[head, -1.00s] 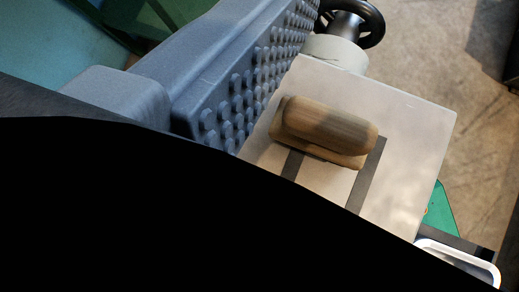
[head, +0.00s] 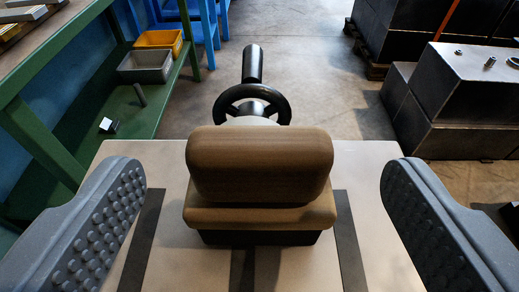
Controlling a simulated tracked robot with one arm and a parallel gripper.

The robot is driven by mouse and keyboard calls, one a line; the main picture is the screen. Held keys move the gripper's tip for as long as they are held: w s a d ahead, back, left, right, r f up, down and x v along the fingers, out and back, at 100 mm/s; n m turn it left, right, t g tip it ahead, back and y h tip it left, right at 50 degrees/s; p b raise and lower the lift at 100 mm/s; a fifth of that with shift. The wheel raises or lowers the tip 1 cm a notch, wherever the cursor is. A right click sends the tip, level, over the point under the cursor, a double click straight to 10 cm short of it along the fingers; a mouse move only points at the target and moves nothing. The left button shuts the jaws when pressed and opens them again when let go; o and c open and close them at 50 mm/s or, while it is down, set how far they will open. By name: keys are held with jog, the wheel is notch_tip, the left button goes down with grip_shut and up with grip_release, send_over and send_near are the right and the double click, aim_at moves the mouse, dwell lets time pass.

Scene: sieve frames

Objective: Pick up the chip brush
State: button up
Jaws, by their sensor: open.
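The chip brush (head: 260,165) has a rounded brown wooden handle over a wider wooden block, with a dark layer beneath it. It sits on a pale flat top (head: 375,160) with dark strips, in the middle of the head view. My gripper (head: 262,172) is open, with one grey studded finger to the left of the brush and one to the right. There is a clear gap on both sides, and neither finger touches the brush. The brush's underside and far side are hidden.
A black handwheel (head: 252,95) stands just beyond the pale top. A green shelf (head: 75,130) at the left holds a yellow bin (head: 160,42) and a grey bin (head: 146,66). Dark metal blocks (head: 470,90) stand at the right. Concrete floor lies open between them.

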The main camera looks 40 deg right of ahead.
aim_at(260, 162)
jog(key=shift+p+x, duration=0.3)
jog(key=shift+x, duration=2.7)
jog(key=shift+r, duration=0.2)
jog(key=c, duration=1.1)
